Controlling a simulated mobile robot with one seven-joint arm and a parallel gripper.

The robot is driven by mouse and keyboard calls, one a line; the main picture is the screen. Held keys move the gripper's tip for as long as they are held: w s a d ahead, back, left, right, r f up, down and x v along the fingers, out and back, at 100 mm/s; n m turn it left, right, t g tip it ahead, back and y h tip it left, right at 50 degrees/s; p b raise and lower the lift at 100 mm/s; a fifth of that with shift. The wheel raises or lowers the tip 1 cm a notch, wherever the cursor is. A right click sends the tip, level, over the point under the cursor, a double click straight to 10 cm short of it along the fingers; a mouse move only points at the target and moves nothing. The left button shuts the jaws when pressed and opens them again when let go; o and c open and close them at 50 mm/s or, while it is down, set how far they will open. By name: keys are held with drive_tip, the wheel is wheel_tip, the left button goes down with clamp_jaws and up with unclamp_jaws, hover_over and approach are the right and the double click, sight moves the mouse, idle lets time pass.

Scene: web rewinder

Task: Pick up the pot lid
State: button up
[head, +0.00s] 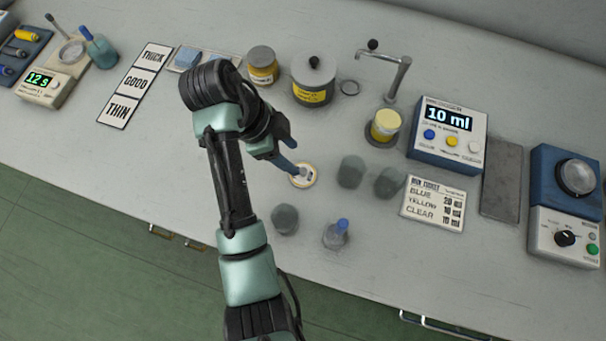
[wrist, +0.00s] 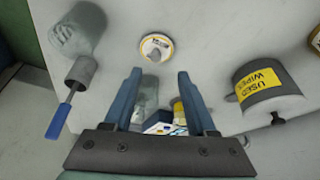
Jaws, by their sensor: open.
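The pot lid (head: 304,176) looks like a small round cream disc lying flat on the grey bench near the middle of the head view. In the wrist view the lid (wrist: 156,46) shows a printed label and a small grey knob, just beyond my fingertips and roughly centred between them. My gripper (head: 294,160) is open and empty, close to the lid, with one blue finger partly in front of it in the head view. In the wrist view both fingers of my gripper (wrist: 159,75) are apart. I cannot tell whether a finger touches the lid.
The black-knobbed used-wipes can (head: 313,80), a yellow pot (head: 383,127) and the 10 ml box (head: 447,134) stand behind.

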sight(302, 171)
drive_tip(key=shift+b+x, duration=0.45)
drive_tip(key=shift+x, duration=0.3)
drive_tip(key=shift+s+b+x, duration=0.2)
drive_tip(key=shift+s+x, duration=0.05)
drive_tip(key=shift+x, duration=0.95)
drive_tip(key=shift+s+b+x, duration=0.15)
drive_tip(key=shift+s+x, duration=0.05)
drive_tip(key=shift+x, duration=0.95)
drive_tip(key=shift+a+f, duration=0.1)
drive_tip(key=shift+a, duration=0.05)
drive_tip(key=shift+c, duration=0.2)
clamp_jaws()
